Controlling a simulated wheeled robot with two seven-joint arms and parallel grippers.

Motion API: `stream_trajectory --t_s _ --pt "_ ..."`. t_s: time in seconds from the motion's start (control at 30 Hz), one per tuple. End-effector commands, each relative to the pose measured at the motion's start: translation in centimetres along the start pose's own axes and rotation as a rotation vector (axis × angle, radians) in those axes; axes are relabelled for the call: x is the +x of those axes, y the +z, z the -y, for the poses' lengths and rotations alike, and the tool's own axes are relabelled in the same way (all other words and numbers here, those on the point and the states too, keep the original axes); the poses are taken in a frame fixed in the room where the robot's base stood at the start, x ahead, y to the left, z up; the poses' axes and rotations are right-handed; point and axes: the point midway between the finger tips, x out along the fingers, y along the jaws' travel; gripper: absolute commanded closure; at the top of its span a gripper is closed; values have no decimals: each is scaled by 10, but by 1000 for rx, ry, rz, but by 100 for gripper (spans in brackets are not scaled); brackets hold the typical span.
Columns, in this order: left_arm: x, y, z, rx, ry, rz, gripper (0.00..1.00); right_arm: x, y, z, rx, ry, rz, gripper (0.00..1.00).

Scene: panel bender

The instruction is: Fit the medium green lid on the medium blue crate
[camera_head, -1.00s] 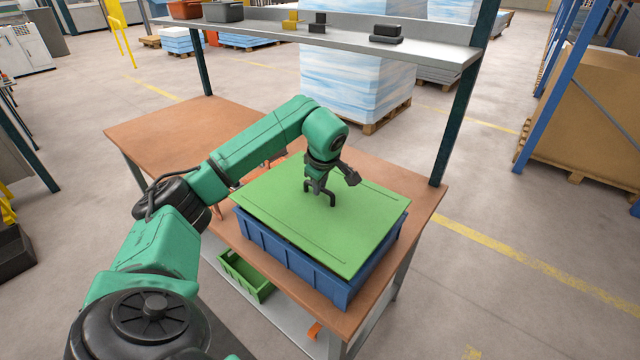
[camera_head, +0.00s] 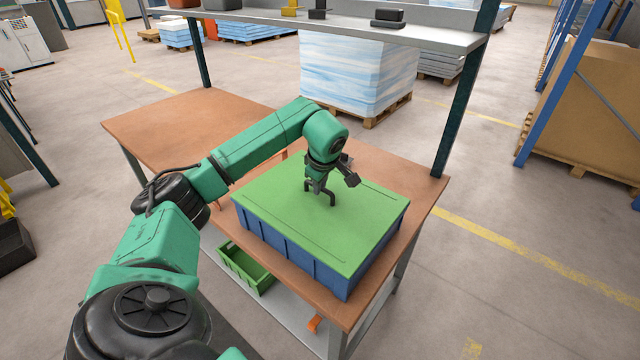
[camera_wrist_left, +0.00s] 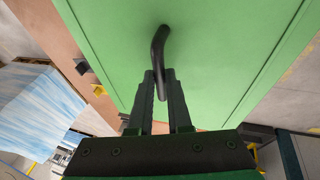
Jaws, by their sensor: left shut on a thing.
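The medium green lid (camera_head: 282,234) lies flat over the top of the medium blue crate (camera_head: 302,262), on the brown workbench. In the head view its edges line up with the crate's rim, with no clear gap on the near sides. My left gripper (camera_head: 319,199) is above the lid's middle, shut on its dark handle. The left wrist view shows the fingers (camera_wrist_left: 161,88) closed around the dark bent handle (camera_wrist_left: 160,48) on the green lid (camera_wrist_left: 215,45). The crate's far sides are hidden under the lid. My right gripper is not in view.
The brown workbench (camera_head: 180,128) is clear on its left part. A grey shelf (camera_head: 350,30) with small items runs above its back edge, held by dark posts. A green crate (camera_head: 245,268) sits on the lower shelf.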

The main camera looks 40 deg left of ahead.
Motion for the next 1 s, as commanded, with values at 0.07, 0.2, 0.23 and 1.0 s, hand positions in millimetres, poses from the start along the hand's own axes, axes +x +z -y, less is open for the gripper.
stream_trajectory --t_s 0.07,0.2,0.23,1.0 --pt "0 0 0 -1 0 1 100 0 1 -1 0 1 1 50" --pt "1 0 0 0 -1 1 76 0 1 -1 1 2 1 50" --pt "1 1 0 0 -1 2 64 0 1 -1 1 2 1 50" --pt "-84 1 -1 -1 7 2 48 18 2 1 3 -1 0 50"
